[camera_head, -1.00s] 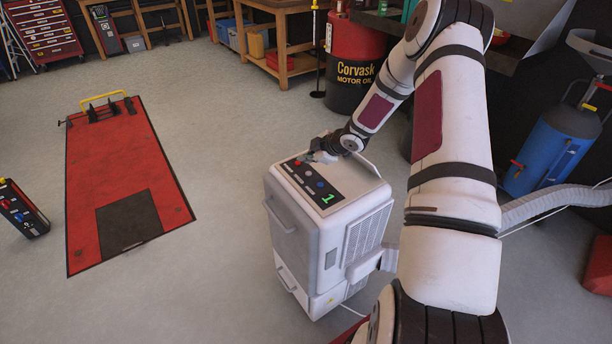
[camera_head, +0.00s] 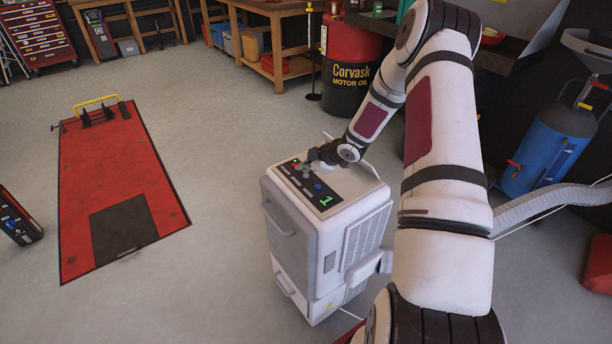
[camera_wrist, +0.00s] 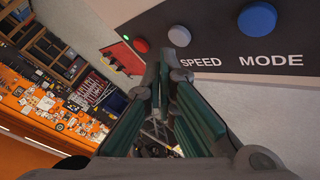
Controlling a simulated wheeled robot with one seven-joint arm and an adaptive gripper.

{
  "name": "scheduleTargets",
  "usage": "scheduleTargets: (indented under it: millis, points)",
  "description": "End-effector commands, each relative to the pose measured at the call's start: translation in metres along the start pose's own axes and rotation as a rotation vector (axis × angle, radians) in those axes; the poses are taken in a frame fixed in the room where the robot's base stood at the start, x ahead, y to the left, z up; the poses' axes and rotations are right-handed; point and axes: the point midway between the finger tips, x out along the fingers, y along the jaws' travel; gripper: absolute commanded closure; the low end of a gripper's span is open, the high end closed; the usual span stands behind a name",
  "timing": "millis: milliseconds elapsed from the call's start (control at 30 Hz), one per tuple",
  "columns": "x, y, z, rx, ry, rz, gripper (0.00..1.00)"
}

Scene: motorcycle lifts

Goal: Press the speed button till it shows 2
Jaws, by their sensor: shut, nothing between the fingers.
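The white machine (camera_head: 318,235) has a black control panel (camera_head: 325,208) on top, with a green display (camera_head: 327,200) showing 1. In the wrist view, the grey speed button (camera_wrist: 179,36) sits above the SPEED label, between a red button (camera_wrist: 141,45) and the blue mode button (camera_wrist: 257,19). The blue button also shows in the head view (camera_head: 318,187). My gripper (camera_wrist: 164,62) is shut and empty, its fingertips close beside the grey button. I cannot tell whether they touch it. In the head view my gripper (camera_head: 305,167) is low over the panel and hides part of it.
A red lift platform (camera_head: 125,170) lies on the floor to the left. A red and black oil drum (camera_head: 350,70) stands behind the machine. A blue tank (camera_head: 548,150) is at the right. The floor between platform and machine is clear.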

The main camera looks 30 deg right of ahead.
Motion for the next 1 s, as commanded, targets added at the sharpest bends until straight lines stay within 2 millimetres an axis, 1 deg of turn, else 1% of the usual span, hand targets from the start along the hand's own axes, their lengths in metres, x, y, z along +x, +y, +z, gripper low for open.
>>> scheduleTargets:
  millis: [767,1000]
  points:
    - [0.0001,0.0000,0.0001,0.000,0.000,0.000,1.00]
    - [0.0051,-0.0034,0.0031,0.000,0.000,0.000,1.00]
